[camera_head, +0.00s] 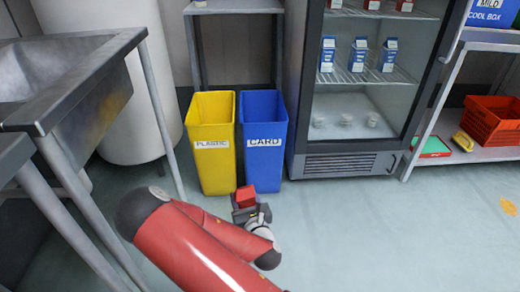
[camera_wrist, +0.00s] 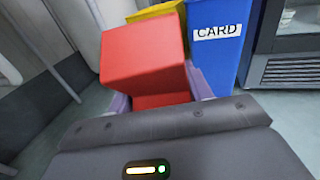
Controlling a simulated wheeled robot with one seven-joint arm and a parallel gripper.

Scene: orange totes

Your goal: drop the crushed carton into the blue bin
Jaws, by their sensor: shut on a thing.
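The blue bin (camera_head: 264,150) with a "CARD" label stands on the floor left of the fridge. It also shows in the wrist view (camera_wrist: 212,58), behind and to the right of the held carton. The crushed carton is a red block (camera_head: 246,195), and it fills the middle of the wrist view (camera_wrist: 141,54) with a bent, two-part shape. My gripper (camera_head: 250,208) is shut on it, in front of the bins and below their rims in the head view. The fingers show beside the carton in the wrist view (camera_wrist: 160,92). The inside of the blue bin looks empty where it shows.
A yellow bin (camera_head: 212,150) labelled "PLASTIC" stands against the blue bin's left side. A glass-door fridge (camera_head: 350,163) with several cartons is right of it. A metal sink table (camera_head: 75,100) is at left. A shelf (camera_head: 232,6) stands behind the bins.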

